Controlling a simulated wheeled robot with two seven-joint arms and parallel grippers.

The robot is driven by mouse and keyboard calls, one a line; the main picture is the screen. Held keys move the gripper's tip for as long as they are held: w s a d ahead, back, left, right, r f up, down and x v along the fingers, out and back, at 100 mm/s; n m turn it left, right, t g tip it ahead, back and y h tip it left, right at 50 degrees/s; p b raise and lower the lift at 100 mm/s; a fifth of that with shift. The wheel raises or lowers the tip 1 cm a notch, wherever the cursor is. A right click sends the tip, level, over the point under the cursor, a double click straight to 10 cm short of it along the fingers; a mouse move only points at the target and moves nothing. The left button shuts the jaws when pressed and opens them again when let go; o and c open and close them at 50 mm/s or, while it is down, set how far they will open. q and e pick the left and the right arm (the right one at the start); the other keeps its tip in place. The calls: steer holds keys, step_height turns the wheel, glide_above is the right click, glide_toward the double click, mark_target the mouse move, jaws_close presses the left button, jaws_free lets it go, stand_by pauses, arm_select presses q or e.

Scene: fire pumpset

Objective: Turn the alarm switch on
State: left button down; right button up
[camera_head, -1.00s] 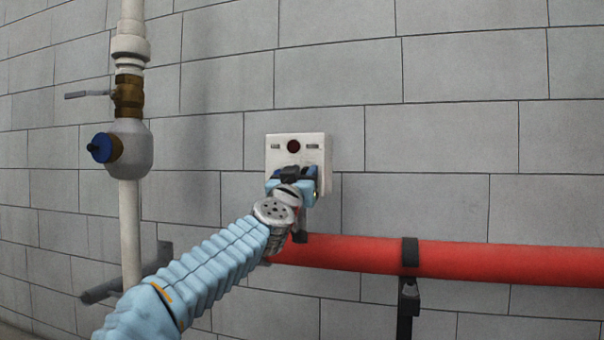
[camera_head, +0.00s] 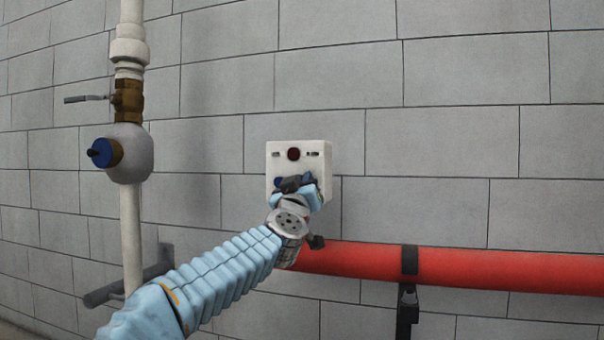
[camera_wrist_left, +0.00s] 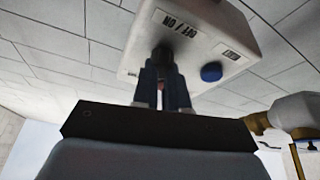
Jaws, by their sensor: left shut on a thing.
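The alarm box (camera_head: 318,160) is a pale panel on the block wall, with a dark red lamp (camera_head: 293,154) near its top. In the left wrist view the box (camera_wrist_left: 215,25) shows an ON/OFF label, a dark switch knob (camera_wrist_left: 163,54) below it and a blue button (camera_wrist_left: 211,72) to the right. My left gripper (camera_head: 294,184) is at the lower part of the box and hides the switch in the head view. In the left wrist view my left gripper (camera_wrist_left: 163,76) is shut on the knob. The knob's exact setting is hard to read. My right gripper is out of view.
A red horizontal pipe (camera_head: 480,268) on a black bracket (camera_head: 409,300) runs right, just below my left wrist. A white vertical pipe (camera_head: 131,235) with a brass valve (camera_head: 128,98) and blue cap (camera_head: 101,153) stands left. The wall right of the box is clear.

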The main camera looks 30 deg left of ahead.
arm_select(q)
steer(key=n+g+y+p, duration=0.1)
steer(key=n+p, duration=0.1)
steer(key=n, duration=0.1)
steer(key=n+g+y+p, duration=0.1)
steer(key=n+p, duration=0.1)
steer(key=n, duration=0.2)
steer(key=n+g+y+p, duration=0.1)
steer(key=n+p, duration=0.1)
steer(key=n, duration=0.2)
steer(key=shift+r+g+y+p, duration=0.15)
steer(key=shift+g+y+p, duration=0.15)
steer(key=shift+g+p, duration=0.1)
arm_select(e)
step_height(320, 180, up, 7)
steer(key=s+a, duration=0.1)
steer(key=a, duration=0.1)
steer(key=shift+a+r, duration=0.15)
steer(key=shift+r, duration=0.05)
arm_select(q)
steer(key=shift+n, duration=0.3)
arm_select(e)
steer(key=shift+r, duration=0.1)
arm_select(q)
steer(key=c, duration=1.2)
jaws_free()
steer(key=shift+o, duration=0.2)
steer(key=shift+s+d, duration=0.1)
